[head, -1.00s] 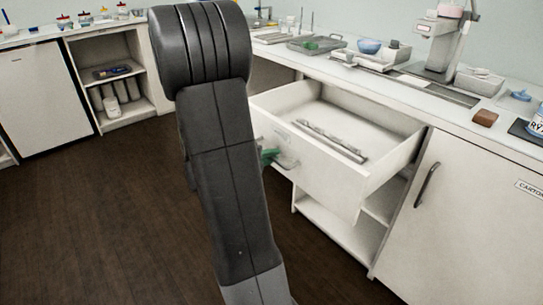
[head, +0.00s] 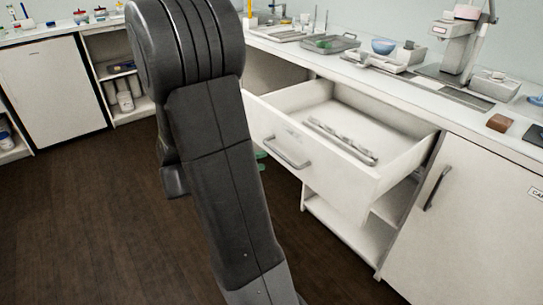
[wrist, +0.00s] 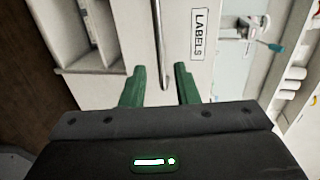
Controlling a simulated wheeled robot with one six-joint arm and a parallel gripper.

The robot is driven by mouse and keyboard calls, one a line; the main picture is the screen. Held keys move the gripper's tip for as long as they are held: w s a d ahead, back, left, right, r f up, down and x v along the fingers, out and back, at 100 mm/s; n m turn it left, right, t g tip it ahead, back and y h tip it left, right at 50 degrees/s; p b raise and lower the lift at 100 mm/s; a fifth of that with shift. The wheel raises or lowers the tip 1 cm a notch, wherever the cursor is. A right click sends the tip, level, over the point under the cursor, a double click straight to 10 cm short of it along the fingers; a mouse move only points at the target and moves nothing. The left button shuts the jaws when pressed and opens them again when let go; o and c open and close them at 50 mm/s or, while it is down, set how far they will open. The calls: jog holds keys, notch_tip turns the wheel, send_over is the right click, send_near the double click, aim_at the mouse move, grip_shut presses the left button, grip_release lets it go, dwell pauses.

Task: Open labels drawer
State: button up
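The labels drawer (head: 345,183) is pulled well out of the white counter, and its inside shows in the head view. A long metal rail-like item (head: 341,140) lies in it. Its bar handle (head: 287,153) is on the drawer front. In the wrist view the front carries a "LABELS" plate (wrist: 199,34), and the handle (wrist: 160,45) runs toward the gap between my fingers. My gripper (wrist: 160,80) has its two green fingers apart, with nothing held between them. In the head view my arm hides most of the gripper; a bit of green shows below the handle.
The counter top (head: 400,83) holds a grey tray (head: 331,44), a blue bowl (head: 384,46), a press-like machine (head: 457,45) and a brown block (head: 499,123). A closed cupboard door (head: 470,215) stands right of the drawer. The dark floor (head: 100,220) at left is clear.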

aim_at(280, 155)
jog(key=shift+v, duration=2.55)
jog(key=shift+d+f, duration=0.1)
jog(key=b+x, duration=0.1)
jog(key=x, duration=1.2)
jog(key=shift+w+d, duration=0.25)
